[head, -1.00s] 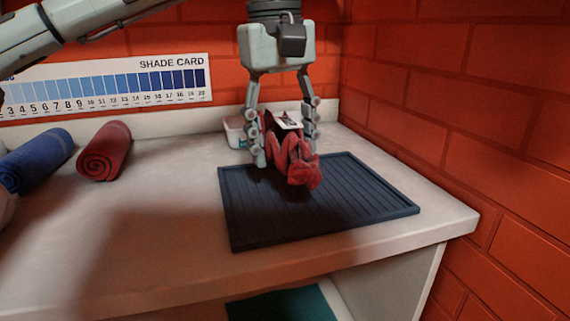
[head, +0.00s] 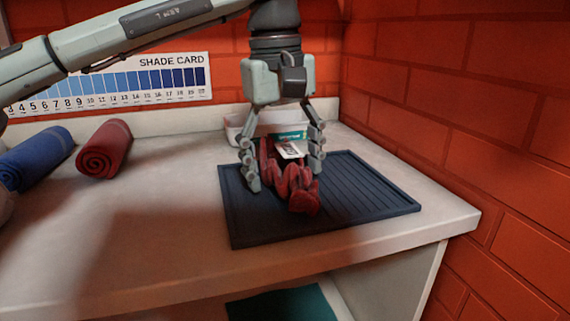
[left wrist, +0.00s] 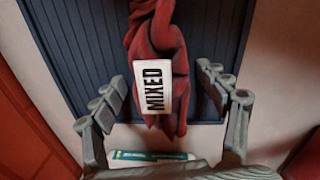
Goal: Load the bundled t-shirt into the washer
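The bundled t-shirt is a dark red twisted bundle (head: 302,198) on the dark ribbed mat (head: 370,190). A white tag reading "MIXED" (left wrist: 154,87) hangs on it; the tag also shows in the head view (head: 291,149). My left gripper (head: 285,178) points down over the bundle, one finger on each side. In the left wrist view my left gripper (left wrist: 163,95) is open, with gaps between both fingers and the cloth. My right gripper is not in view. No washer shows in these frames.
A white tub (head: 234,127) with a teal-labelled item stands behind the gripper. Rolled red (head: 104,150) and blue (head: 35,158) towels lie at the left of the counter (head: 150,220). A brick wall (head: 470,110) closes the right side. The front-left counter is clear.

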